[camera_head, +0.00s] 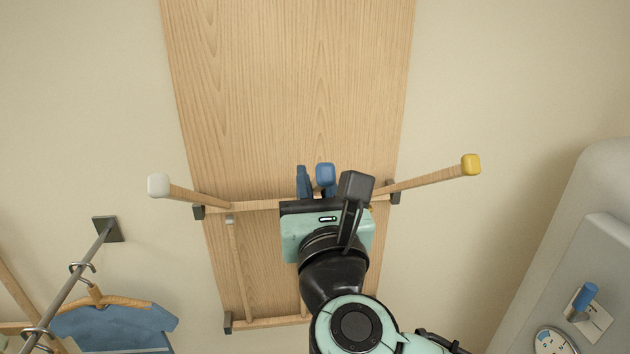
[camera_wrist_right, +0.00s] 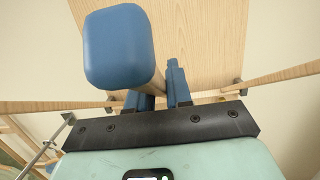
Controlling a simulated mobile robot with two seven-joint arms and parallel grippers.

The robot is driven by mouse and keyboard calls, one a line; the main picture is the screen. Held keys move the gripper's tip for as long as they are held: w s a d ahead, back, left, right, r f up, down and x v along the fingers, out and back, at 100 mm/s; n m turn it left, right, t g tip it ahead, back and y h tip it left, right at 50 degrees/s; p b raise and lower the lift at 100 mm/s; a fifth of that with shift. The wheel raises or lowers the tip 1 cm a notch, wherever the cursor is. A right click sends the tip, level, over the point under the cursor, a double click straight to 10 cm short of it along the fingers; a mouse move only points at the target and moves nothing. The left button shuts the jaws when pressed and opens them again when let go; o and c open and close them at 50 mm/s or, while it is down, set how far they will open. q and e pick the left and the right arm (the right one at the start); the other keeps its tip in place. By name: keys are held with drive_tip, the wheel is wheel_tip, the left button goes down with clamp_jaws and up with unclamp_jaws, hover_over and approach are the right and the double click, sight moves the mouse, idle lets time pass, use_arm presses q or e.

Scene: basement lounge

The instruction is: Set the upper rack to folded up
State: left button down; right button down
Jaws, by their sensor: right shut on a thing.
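A tall wooden panel (camera_head: 290,80) is on the wall. The upper rack's crossbar (camera_head: 253,205) runs across it between dark brackets. Its prongs stick out from the panel: one with a white cap (camera_head: 158,186), one with a blue cap (camera_head: 325,174), one with a yellow cap (camera_head: 471,165). My right gripper (camera_head: 314,187) is shut on the blue-capped prong near the crossbar. In the right wrist view the blue cap (camera_wrist_right: 118,46) is large and close, with the prong passing between the blue finger pads (camera_wrist_right: 162,90). My left gripper is out of view.
Below, a lower rack (camera_head: 268,322) has slats lying up along the panel, partly hidden by my arm. At left, a metal rail (camera_head: 75,270) holds a hanger with a blue garment (camera_head: 115,325). At right stands a grey appliance (camera_head: 590,250) with a blue-handled lever and a dial.

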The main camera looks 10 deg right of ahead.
drive_tip(key=c, duration=1.1)
unclamp_jaws()
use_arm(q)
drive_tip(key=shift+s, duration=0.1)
use_arm(e)
drive_tip(key=shift+s+f, duration=0.1)
drive_tip(key=shift+s, duration=0.05)
drive_tip(key=shift+s+f, duration=0.1)
drive_tip(key=shift+s, duration=0.1)
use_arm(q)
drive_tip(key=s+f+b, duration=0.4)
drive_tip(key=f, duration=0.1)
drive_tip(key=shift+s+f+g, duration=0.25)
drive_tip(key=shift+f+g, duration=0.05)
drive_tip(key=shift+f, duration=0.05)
use_arm(e)
drive_tip(key=shift+s+f, duration=0.3)
drive_tip(key=shift+s, duration=1.8)
drive_tip(key=shift+s+f, duration=0.35)
drive_tip(key=shift+s, duration=1.8)
drive_tip(key=shift+s+f, duration=0.3)
drive_tip(key=shift+s, duration=1.8)
